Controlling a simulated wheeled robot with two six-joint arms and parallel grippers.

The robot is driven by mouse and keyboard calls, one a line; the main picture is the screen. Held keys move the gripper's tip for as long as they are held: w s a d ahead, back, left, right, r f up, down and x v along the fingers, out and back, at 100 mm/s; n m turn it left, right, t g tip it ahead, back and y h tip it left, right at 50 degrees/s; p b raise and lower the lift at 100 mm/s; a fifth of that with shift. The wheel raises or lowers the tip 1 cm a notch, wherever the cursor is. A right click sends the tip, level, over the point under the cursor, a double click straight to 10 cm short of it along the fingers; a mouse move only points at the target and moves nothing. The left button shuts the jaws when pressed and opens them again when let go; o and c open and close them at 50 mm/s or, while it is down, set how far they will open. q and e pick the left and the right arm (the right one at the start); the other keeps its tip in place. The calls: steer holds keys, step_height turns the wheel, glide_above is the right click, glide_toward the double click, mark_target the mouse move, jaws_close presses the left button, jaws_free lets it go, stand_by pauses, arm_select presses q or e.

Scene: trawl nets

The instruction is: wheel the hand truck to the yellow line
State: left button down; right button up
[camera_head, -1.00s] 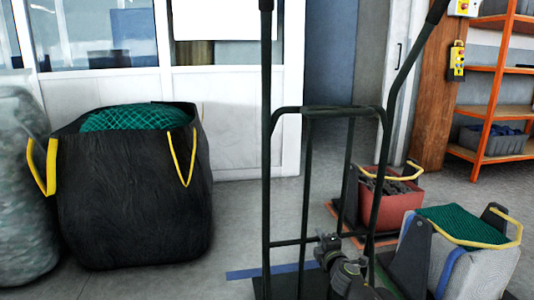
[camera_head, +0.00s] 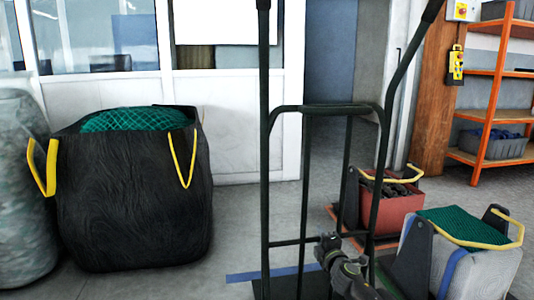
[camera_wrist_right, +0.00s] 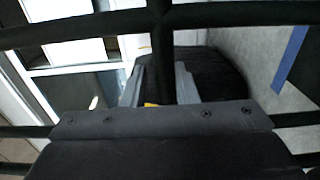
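The hand truck (camera_head: 265,180) is a dark tubular frame that stands upright close in front of me, with two tall handles and a curved cross bar. My right gripper (camera_head: 328,243) is low at its frame, by a lower cross bar. In the right wrist view, the fingers of my right gripper (camera_wrist_right: 160,88) are apart, with a dark upright bar (camera_wrist_right: 159,45) of the frame between them. I cannot tell whether they press on it. My left gripper is not in view. No yellow line shows; a blue line (camera_head: 250,275) crosses the floor behind the truck.
A black bag (camera_head: 130,205) with green netting stands left, beside a pale sack (camera_head: 20,190). At right are a red bin (camera_head: 395,212) and a grey bin (camera_head: 470,275) with yellow handles. An orange shelf (camera_head: 487,120) stands behind. Some grey floor is free between.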

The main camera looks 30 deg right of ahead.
steer(key=o, duration=0.3)
steer(key=shift+f, duration=0.2)
steer(key=shift+a, duration=0.1)
steer(key=shift+s+a+f, duration=0.1)
steer(key=shift+s, duration=0.25)
steer(key=p+v, duration=0.1)
steer(key=v, duration=1)
steer(key=shift+s+a+p, duration=0.1)
steer(key=shift+s+p, duration=0.05)
steer(key=shift+p, duration=0.25)
